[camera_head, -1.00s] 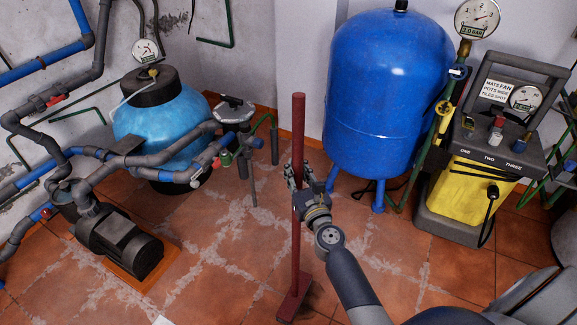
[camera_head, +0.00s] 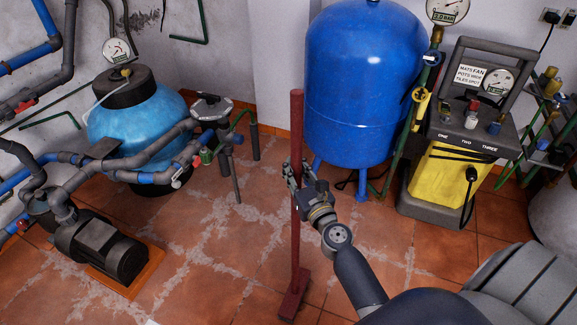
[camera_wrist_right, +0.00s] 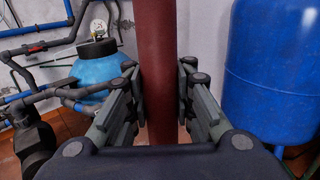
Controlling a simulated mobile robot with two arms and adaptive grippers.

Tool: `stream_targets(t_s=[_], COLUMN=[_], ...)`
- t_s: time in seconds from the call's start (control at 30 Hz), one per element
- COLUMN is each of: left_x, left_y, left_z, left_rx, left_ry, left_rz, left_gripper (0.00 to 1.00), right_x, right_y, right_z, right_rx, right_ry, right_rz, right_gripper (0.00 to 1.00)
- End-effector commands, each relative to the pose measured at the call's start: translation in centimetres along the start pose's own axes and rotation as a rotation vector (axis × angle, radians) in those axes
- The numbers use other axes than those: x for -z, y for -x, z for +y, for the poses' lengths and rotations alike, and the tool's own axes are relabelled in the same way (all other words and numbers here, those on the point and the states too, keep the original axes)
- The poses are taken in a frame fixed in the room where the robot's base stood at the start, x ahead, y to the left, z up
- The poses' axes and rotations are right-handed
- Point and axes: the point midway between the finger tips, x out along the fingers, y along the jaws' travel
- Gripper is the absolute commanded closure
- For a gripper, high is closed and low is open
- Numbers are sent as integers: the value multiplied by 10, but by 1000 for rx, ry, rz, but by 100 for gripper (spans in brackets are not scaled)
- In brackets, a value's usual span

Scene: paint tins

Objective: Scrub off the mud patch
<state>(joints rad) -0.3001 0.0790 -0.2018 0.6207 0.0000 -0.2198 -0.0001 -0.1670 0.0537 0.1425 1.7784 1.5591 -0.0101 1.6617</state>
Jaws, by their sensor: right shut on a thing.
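A long-handled scrubber with a dark red handle (camera_head: 297,130) and a red block head (camera_head: 294,297) stands nearly upright, its head low at the tiled floor. I cannot tell whether the head touches the floor. My right gripper (camera_head: 294,177) is shut around the middle of the handle. In the right wrist view the handle (camera_wrist_right: 155,45) runs between the two fingers (camera_wrist_right: 158,95). No distinct mud patch can be made out; the tiles carry pale worn streaks (camera_head: 195,240). My left gripper is not in view.
A blue pressure tank (camera_head: 360,90) stands behind the handle. A yellow machine (camera_head: 455,180) is at the right. A light blue tank (camera_head: 140,120), pipes and a dark pump (camera_head: 100,248) fill the left. Open floor (camera_head: 225,265) lies between pump and scrubber.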

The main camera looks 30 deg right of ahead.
Motion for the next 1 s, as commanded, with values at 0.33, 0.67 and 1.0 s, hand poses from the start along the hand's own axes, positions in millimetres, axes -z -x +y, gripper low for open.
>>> stream_targets(t_s=[0.33,0.67,1.0], left_x=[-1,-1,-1], left_y=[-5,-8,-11], left_z=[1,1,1], left_rx=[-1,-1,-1], left_ry=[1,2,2], left_rz=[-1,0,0], left_gripper=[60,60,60], right_x=[1,1,-2], right_y=[14,30,40], right_z=[-15,-31,-40], right_rx=[2,3,2], right_ry=[7,10,7], right_rz=[1,3,1], right_gripper=[100,100,100])
